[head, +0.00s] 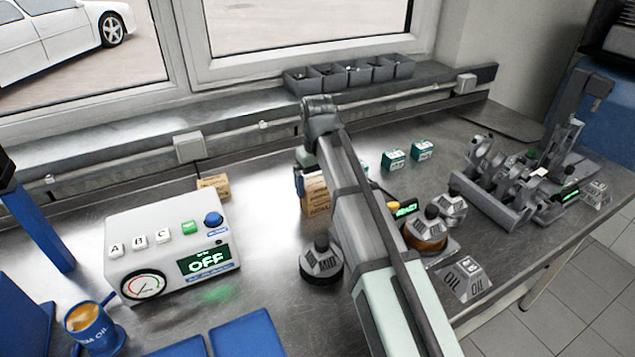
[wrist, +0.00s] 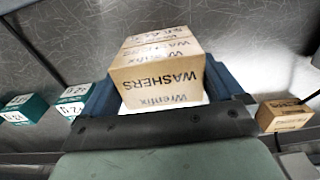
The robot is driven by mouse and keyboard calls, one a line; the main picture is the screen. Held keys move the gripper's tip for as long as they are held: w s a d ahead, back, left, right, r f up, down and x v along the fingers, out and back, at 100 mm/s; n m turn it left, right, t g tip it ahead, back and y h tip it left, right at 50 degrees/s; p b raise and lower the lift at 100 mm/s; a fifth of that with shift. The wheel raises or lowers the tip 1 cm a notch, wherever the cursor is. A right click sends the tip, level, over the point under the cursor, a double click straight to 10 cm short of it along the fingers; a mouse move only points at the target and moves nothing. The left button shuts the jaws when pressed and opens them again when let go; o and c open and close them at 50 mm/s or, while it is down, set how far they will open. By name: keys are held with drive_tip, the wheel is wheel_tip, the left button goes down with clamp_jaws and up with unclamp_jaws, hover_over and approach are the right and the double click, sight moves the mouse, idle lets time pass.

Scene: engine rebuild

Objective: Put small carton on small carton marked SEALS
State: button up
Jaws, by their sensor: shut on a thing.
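A small tan carton marked WASHERS (wrist: 165,82) is between the blue fingers of my gripper (wrist: 168,98) in the wrist view. My gripper is shut on it. Just beyond it, in line, shows a second tan face with upside-down lettering that looks like SEALS (wrist: 188,34). The two look lined up and touching or nearly so; I cannot tell if a gap is left. In the head view the tan cartons (head: 315,198) show as one tall shape on the bench, partly hidden by my arm. One finger (head: 299,180) shows at its left.
Another small carton (head: 212,186) lies behind the control box (head: 165,245); it also shows in the wrist view (wrist: 284,114). Two green boxes (head: 394,160) stand to the right. A dark-based part (head: 321,262) stands in front of the cartons.

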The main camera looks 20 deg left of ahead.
sight(318, 180)
drive_tip(key=shift+f, duration=0.15)
drive_tip(key=o, duration=0.9)
drive_tip(key=shift+c, duration=0.2)
drive_tip(key=shift+r, duration=3.9)
